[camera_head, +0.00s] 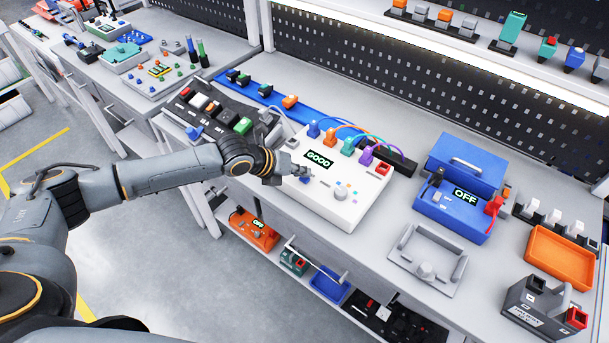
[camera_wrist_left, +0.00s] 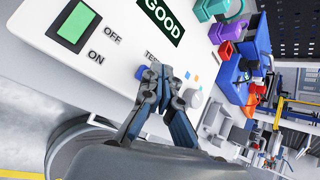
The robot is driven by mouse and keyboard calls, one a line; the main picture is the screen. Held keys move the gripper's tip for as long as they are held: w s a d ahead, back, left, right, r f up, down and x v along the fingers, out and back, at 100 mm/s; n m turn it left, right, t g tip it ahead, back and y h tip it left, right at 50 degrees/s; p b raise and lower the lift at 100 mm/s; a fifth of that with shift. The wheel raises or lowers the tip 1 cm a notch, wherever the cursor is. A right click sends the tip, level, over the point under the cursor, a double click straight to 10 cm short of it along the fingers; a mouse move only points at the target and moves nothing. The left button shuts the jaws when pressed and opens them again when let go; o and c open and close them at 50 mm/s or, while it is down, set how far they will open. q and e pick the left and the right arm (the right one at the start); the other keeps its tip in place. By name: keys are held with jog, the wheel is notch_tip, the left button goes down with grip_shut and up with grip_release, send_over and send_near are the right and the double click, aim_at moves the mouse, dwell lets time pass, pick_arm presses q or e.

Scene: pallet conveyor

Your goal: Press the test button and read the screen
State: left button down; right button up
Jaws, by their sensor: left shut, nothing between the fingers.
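The white tester box (camera_head: 345,205) sits on the workbench. Its dark screen (camera_head: 319,158) has green text, which reads GOOD in the left wrist view (camera_wrist_left: 161,18). A blue button (camera_wrist_left: 141,72) lies beside the partly covered TEST label; it also shows in the head view (camera_head: 305,179). My left gripper (camera_head: 299,172) is shut and empty over the box's front left part. In the left wrist view its fingertips (camera_wrist_left: 158,78) are right at the button's edge; I cannot tell if they touch it. A lit green switch (camera_wrist_left: 74,23) is near OFF and ON. My right gripper is out of view.
Coloured plugs with cables (camera_head: 347,145) stand along the box's back edge. A blue device reading OFF (camera_head: 452,205), a grey fixture (camera_head: 427,262) and an orange tray (camera_head: 560,257) are to the right. A black panel with switches (camera_head: 213,112) is to the left.

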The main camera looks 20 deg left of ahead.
aim_at(302, 179)
pick_arm(q)
jog(key=shift+r, duration=0.45)
jog(key=shift+r, duration=0.1)
notch_tip(302, 179, up, 5)
jog(key=p, duration=0.4)
jog(key=shift+p, duration=0.35)
dwell(0.4)
